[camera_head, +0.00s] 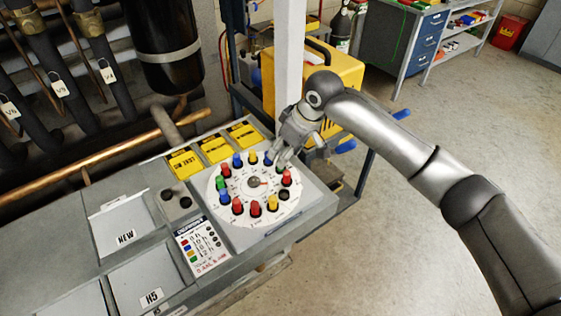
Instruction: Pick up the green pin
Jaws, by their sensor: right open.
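A round white dial plate (243,217) on the grey bench carries a ring of coloured pins. A green pin (221,182) stands upright on the left side of the ring, between a red pin (226,170) and a blue pin (224,196). My right gripper (281,158) is open over the far right edge of the ring, close to a blue pin (268,158) and a red pin (287,177). Its fingers partly hide what stands between these two pins. I cannot tell whether a finger touches a pin. My left gripper is not in view.
A printed card (199,246) lies front left of the dial. Yellow labels (215,149) line the bench's back. A tray labelled NEW (118,226) and a tray labelled H5 (148,284) are at left. A white post (289,60) and yellow machine (338,75) stand behind my right gripper.

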